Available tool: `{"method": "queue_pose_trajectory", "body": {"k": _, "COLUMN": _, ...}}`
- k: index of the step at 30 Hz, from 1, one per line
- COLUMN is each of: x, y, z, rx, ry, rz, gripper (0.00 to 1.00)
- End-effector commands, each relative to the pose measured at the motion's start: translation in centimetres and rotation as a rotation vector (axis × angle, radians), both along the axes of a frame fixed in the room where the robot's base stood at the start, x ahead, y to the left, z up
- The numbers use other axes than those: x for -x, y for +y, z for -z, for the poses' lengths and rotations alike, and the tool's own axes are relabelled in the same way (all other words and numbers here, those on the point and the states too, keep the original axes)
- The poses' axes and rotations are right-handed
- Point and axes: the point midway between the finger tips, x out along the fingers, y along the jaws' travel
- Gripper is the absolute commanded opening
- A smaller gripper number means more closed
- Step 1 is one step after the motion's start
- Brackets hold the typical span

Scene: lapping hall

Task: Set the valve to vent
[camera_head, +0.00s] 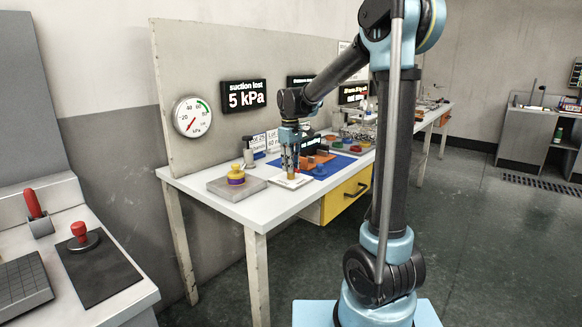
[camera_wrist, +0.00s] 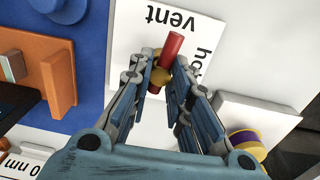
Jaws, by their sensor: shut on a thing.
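The valve has a red lever (camera_wrist: 172,46) and a brass body (camera_wrist: 160,76) on a white plate (camera_wrist: 128,50). In the wrist view the plate reads "vent" at the top and "ho…" at the right, the rest of that word hidden by a finger. The lever slants up and slightly right, its upper end near "vent". My gripper (camera_wrist: 163,72) is shut on the valve, one finger on each side. In the head view my gripper (camera_head: 290,166) points down over the white plate (camera_head: 291,182) on the bench.
A gauge (camera_head: 192,116) and a display reading "suction lost 5 kPa" (camera_head: 244,95) are on the back panel. A grey block (camera_head: 226,190) with a yellow-purple piece (camera_head: 236,174) stands left of the plate. A blue mat (camera_head: 338,161) with orange fixtures lies right.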

Motion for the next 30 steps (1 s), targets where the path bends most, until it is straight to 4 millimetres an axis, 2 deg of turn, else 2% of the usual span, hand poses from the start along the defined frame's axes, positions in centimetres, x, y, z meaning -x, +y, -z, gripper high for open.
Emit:
{"method": "queue_pose_trajectory", "body": {"k": 10, "x": -0.03, "y": -0.12, "z": 0.00, "rx": 0.001, "ry": -0.001, "rz": -0.141, "gripper": 0.00}}
{"method": "queue_pose_trajectory", "body": {"k": 27, "x": -0.07, "y": -0.16, "z": 0.00, "rx": 0.002, "ry": -0.001, "rz": -0.169, "gripper": 0.00}}
{"method": "queue_pose_trajectory", "body": {"k": 28, "x": -0.08, "y": -0.16, "z": 0.00, "rx": 0.002, "ry": -0.002, "rz": -0.169, "gripper": 0.25}}
{"method": "queue_pose_trajectory", "body": {"k": 30, "x": -0.07, "y": -0.16, "z": 0.00, "rx": 0.002, "ry": -0.001, "rz": -0.168, "gripper": 0.40}}
